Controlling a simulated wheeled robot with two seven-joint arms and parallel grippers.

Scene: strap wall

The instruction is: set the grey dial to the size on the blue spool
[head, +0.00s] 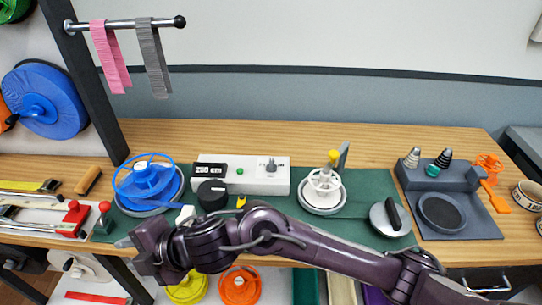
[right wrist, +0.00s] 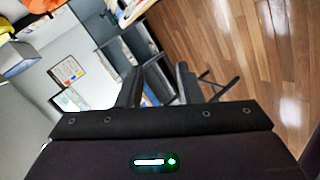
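A white control box (head: 275,178) on the green mat has a display (head: 210,169) reading "200 cm". A small grey knob (head: 270,165) is on its top, and a dark round dial (head: 212,194) sits at its front left. A blue spool (head: 172,190) lies on the mat under a blue spoked wheel; a larger blue spool (head: 45,100) hangs at the far left. I cannot read a size on either. My right gripper (head: 128,258) is in front of the bench edge, left of the dial and apart from it. Its fingers (right wrist: 158,85) are apart and empty. My left gripper is not in view.
A grey tray (head: 470,228) is further right. Red-handled tools (head: 76,214) lie at left. My right arm crosses the bench front. Bare wood lies behind the mat.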

